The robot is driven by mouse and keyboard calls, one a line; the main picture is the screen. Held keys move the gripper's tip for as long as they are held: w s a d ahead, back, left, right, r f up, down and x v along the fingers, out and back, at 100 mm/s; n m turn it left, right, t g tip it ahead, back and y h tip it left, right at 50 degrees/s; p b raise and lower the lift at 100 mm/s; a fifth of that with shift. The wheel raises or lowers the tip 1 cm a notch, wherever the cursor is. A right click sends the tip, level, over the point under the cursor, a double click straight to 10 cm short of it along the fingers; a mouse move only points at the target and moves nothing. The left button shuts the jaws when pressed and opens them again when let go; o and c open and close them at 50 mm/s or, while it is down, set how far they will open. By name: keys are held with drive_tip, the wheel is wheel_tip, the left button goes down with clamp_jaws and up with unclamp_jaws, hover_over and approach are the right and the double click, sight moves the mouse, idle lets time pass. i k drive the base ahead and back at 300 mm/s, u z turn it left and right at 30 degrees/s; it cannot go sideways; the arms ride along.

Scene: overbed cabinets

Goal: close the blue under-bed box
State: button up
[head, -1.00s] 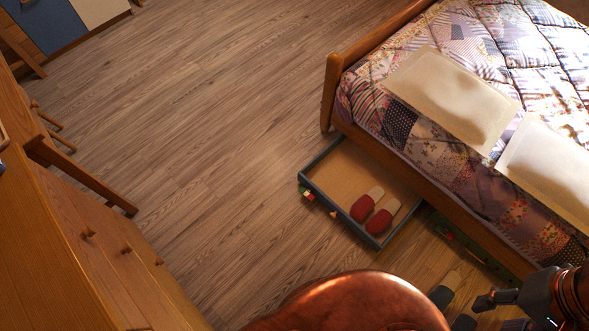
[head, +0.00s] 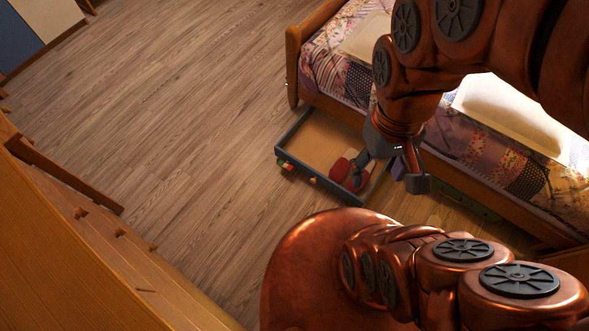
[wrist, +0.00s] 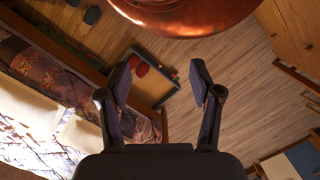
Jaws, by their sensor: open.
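The blue under-bed box (head: 291,129) is pulled out from under the bed's long side, near the foot end. It has a blue-grey rim and a light wooden bottom. Red slippers (head: 340,169) with pale parts lie in it. My gripper (head: 388,181) is open and empty, and in the head view it overlaps the box's right part. Whether it touches the box I cannot tell. In the wrist view the box (wrist: 158,61) shows beyond and between my spread fingers (wrist: 160,84). Part of the box is hidden behind my gripper.
The bed (head: 292,50) with a patchwork cover stands along the right. A green box (head: 466,203) shows under it, further right. Small colored blocks (head: 286,164) lie by the blue box's outer side. Wooden furniture (head: 70,240) stands at left. The floor (head: 180,110) between is clear.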

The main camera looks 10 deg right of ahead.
sight(315, 141)
drive_tip(key=u, duration=2.25)
drive_tip(key=k, duration=0.4)
drive_tip(key=z, duration=0.7)
